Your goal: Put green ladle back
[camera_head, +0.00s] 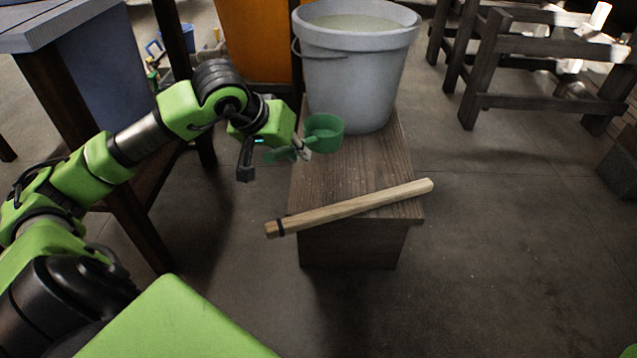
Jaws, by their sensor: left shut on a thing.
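The green ladle (325,127) is at the left edge of the wooden stand, in front of the grey bucket (352,75). Its round cup faces up and its short handle part points left toward my gripper. My left gripper (300,152) is shut on the ladle at the handle, close to the cup. The fingers hide part of the handle. I cannot tell whether the cup touches the stand or is held a little above it. My right gripper is not in view.
The bucket, filled with pale liquid, stands on the wooden stand (350,165). A wooden stick (350,207) lies across the stand's front and overhangs both sides. A table (45,30) is at left, an orange cabinet (255,40) behind. Floor at right is clear before dark wooden frames (485,70).

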